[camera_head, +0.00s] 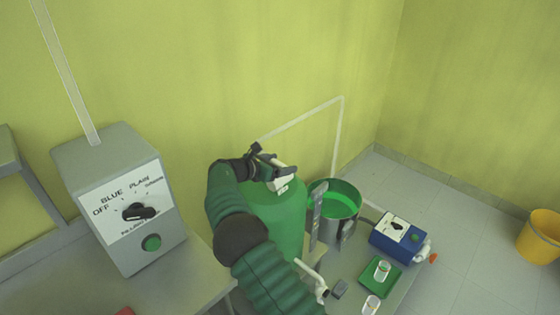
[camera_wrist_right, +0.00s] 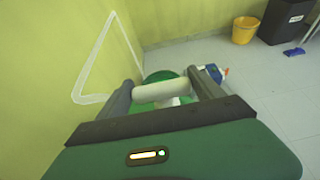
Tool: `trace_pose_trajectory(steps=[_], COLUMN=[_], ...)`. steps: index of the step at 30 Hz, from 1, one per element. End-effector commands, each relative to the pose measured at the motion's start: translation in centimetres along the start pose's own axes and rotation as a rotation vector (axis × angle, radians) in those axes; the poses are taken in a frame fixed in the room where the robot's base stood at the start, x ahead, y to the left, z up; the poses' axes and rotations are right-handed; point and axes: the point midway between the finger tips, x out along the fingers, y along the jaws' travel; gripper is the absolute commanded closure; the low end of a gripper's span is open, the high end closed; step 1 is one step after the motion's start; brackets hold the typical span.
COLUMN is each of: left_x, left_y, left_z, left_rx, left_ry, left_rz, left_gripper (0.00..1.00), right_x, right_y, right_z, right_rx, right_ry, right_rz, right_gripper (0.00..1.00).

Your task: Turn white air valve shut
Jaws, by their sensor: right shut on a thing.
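The white air valve (camera_head: 283,186) sits on top of a green tank in the middle of the head view. In the right wrist view the valve shows as a pale horizontal bar (camera_wrist_right: 161,92) between the two dark fingers. My right gripper (camera_head: 273,170) is shut on this white valve, with a finger at each end of the bar. The green tank (camera_head: 277,215) stands below it, partly hidden by my right arm. My left gripper is not in either view.
A grey control box (camera_head: 125,205) with a black knob and green button stands at left. Right of the tank are an open green vessel (camera_head: 345,199), a blue box (camera_head: 399,238) and a green tray (camera_head: 379,277) with a glass. A yellow bucket (camera_head: 540,238) stands on the floor.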

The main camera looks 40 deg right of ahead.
Motion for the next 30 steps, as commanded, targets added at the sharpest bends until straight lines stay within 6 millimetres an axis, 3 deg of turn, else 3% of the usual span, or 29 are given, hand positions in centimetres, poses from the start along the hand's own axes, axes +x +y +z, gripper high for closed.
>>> trace_pose_trajectory(steps=[6,7,12,22,30], left_x=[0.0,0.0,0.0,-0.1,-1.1], left_y=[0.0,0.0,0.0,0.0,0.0], left_z=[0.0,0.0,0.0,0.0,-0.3], left_rx=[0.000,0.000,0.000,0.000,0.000], left_ry=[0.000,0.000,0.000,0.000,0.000], left_rz=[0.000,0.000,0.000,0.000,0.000], left_gripper=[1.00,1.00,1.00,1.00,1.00], right_x=[-0.1,-0.1,-0.1,-0.6,-5.8], right_y=[0.2,0.2,0.1,0.1,0.2], right_z=[0.3,0.3,0.2,0.2,0.2], right_rx=[0.002,0.002,0.001,0.001,0.000], right_ry=[-0.005,-0.005,-0.004,-0.001,-0.001], right_rz=[0.006,0.006,0.004,0.003,0.005], right_gripper=[0.64,0.21,0.02,0.02,0.02])
